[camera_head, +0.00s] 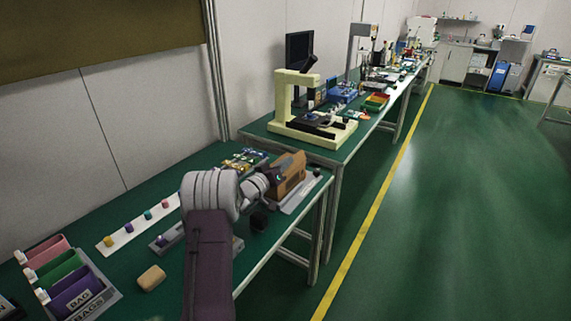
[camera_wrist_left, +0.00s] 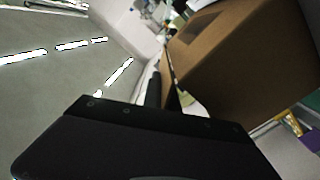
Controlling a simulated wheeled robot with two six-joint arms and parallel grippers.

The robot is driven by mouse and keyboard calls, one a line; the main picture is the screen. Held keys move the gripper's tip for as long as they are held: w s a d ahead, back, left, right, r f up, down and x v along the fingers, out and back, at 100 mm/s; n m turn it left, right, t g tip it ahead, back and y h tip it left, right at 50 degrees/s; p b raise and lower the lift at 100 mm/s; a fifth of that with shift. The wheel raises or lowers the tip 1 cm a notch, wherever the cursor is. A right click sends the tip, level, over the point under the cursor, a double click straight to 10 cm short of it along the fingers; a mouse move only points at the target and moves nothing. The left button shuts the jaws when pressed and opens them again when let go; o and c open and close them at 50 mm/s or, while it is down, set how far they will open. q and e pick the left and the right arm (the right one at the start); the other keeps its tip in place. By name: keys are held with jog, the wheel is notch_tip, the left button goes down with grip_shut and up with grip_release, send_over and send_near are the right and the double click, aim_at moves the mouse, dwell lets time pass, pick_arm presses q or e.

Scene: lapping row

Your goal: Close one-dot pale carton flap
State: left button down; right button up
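A tan-brown box-like carton (camera_head: 291,170) stands at the far right end of the near table, on a light grey plate. Its surface fills the upper right of the left wrist view (camera_wrist_left: 235,60), very close to my gripper. I can make out no dot mark, and the flap's position is unclear. My left arm reaches over the table, its wrist just left of the carton. In the left wrist view the dark fingers of my left gripper (camera_wrist_left: 167,88) are beside the carton's near edge. Whether they touch it or are parted is unclear. My right gripper is not in view.
Pink, green and purple bins (camera_head: 75,285) stand at the near left. A white strip with several coloured pieces (camera_head: 137,227) and a tan block (camera_head: 151,278) lie on the table. A tray of small parts (camera_head: 245,160) is behind the carton. A cream microscope (camera_head: 290,105) stands beyond.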

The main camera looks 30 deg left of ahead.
pick_arm(q)
jog(key=n+b, duration=0.2)
jog(key=b, duration=0.1)
jog(key=a+f+n+b, duration=0.1)
jog(key=n+b, duration=0.1)
jog(key=b, duration=0.1)
jog(key=shift+a, duration=0.1)
